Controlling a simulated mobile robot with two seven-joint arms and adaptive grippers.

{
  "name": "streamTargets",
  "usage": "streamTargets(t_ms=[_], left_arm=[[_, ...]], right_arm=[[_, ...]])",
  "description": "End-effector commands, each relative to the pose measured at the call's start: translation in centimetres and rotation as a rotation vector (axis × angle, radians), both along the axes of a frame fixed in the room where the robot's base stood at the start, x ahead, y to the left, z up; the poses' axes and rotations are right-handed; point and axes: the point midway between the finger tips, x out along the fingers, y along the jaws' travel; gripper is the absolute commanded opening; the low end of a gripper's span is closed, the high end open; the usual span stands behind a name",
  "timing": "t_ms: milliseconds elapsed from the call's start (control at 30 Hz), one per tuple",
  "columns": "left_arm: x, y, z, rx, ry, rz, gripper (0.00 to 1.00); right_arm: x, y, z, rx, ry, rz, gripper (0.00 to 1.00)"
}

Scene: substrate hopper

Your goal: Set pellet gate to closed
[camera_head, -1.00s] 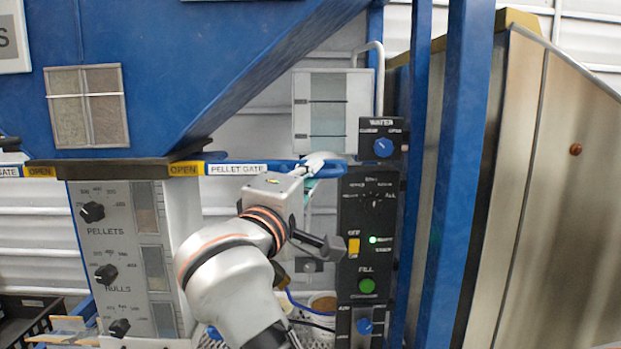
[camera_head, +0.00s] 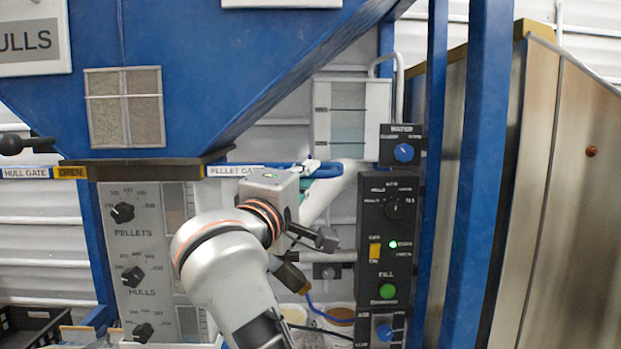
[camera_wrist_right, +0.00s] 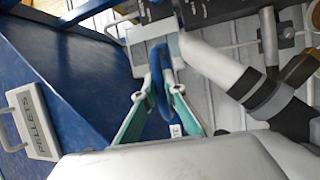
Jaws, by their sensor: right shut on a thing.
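The pellet gate (camera_head: 235,171) is a blue slide bar with a white PELLET GATE label, under the blue hopper's outlet. Its label starts right at the outlet's edge, and no yellow OPEN mark shows beside it. My right gripper (camera_head: 318,169) is at the bar's right end, mostly hidden behind my own wrist. In the right wrist view, the teal-lined fingers of my right gripper (camera_wrist_right: 160,92) are shut on the blue loop handle (camera_wrist_right: 157,78) of the gate. My left gripper is not in view.
The hull gate (camera_head: 25,173) with a yellow OPEN mark (camera_head: 69,172) is at the left. A black control panel (camera_head: 372,235) with a green button stands close right of my wrist. A dial panel (camera_head: 150,250) hangs below the hopper. Blue posts (camera_head: 478,180) stand farther right.

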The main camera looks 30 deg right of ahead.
Motion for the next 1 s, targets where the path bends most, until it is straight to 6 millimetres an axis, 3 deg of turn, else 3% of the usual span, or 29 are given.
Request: streamTargets(t_ms=[100,133,200,567,833,1000], left_arm=[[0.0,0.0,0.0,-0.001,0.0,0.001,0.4],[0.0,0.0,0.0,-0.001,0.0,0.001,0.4],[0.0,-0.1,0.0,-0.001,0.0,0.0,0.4],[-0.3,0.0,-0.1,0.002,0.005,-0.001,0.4],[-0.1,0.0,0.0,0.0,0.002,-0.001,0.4],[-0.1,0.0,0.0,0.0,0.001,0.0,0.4]], right_arm=[[0.2,0.3,0.0,-0.001,0.003,0.011,0.0],[0.2,0.3,0.0,-0.001,0.003,0.011,0.15],[0.2,0.3,0.0,-0.001,0.002,0.01,0.28],[0.1,0.2,0.3,0.0,0.0,0.006,0.28],[0.0,0.2,4.3,0.0,-0.006,0.008,0.28],[-0.1,0.3,7.7,-0.004,-0.009,0.006,0.67]])
